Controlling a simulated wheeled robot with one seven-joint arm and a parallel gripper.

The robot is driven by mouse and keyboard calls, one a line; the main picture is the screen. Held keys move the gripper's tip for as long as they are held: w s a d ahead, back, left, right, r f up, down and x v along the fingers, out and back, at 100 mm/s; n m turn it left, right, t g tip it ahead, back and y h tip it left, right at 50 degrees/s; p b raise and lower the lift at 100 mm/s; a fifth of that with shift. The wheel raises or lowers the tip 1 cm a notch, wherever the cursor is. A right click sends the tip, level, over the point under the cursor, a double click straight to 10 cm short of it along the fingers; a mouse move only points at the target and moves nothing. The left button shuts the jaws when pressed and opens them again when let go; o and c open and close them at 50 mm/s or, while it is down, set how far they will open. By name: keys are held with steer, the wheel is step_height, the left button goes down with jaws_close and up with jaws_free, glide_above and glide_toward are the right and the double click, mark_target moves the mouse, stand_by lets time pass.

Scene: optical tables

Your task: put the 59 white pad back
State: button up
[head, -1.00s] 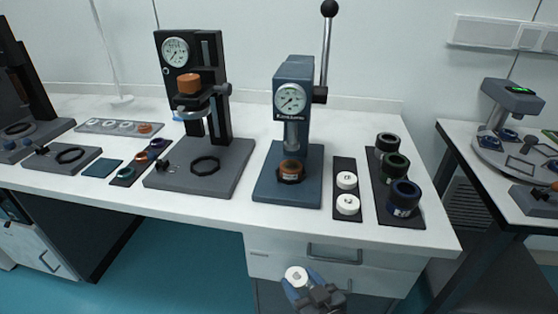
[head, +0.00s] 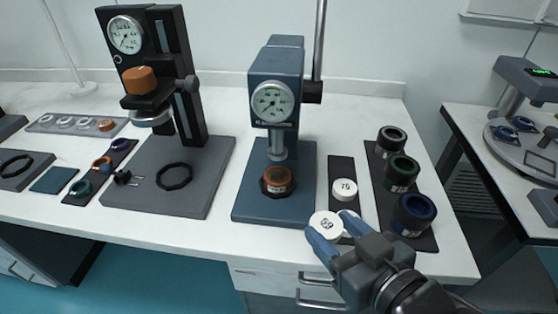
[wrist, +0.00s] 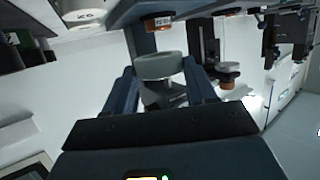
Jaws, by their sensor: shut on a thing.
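The white pad marked 59 (head: 325,226) is held between the two blue fingers of my gripper (head: 336,232). In the wrist view the pad (wrist: 158,66) sits between the fingertips, face tilted. A white pad marked 79 (head: 345,189) rests on the strip.
The blue press (head: 250,207) with an orange-brown piece (head: 278,181) on its base stands left of the strip. A dark board (head: 424,240) with black, green and blue rings lies to the right. A black gauge stand (head: 140,195) is further left.

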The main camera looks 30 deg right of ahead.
steer(key=shift+d, duration=0.1)
steer(key=shift+w, duration=0.3)
steer(key=b, duration=0.1)
glide_above(282, 181)
steer(key=s, duration=0.2)
steer(key=shift+w+r, duration=0.1)
steer(key=shift+w, duration=0.15)
steer(key=shift+w+f, duration=0.75)
steer(key=shift+f, duration=0.35)
steer(key=shift+f+p, duration=0.4)
steer(key=shift+f, duration=0.1)
steer(key=shift+f, duration=0.15)
steer(key=o, duration=1.1)
steer(key=shift+f+b, duration=0.15)
steer(key=shift+b, duration=0.25)
